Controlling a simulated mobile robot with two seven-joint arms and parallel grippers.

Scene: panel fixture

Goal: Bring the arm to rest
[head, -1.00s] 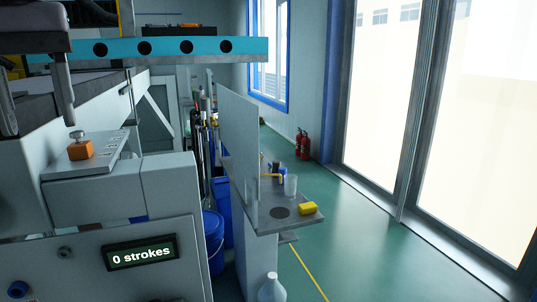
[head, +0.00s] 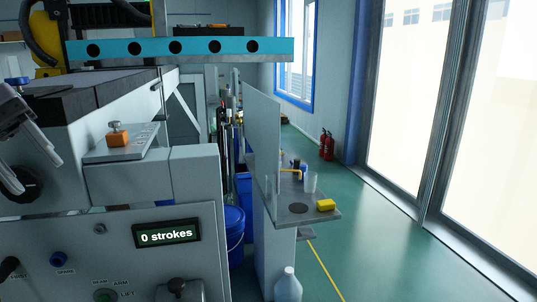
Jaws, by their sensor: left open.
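My left gripper (head: 36,176) is at the left edge of the head view, partly cut off by the frame. Its two grey fingers stand apart and point down and to the right. Nothing shows between them. It is in front of the grey panel fixture (head: 75,240), over a dark round knob (head: 22,186); I cannot tell whether they touch. The orange block with a metal knob (head: 117,136) sits on a plate to the right of the gripper, apart from it. My right gripper is not in view.
The panel's display (head: 167,234) reads "0 strokes", with knobs below it. A blue beam (head: 135,48) crosses above. Green floor at right is open.

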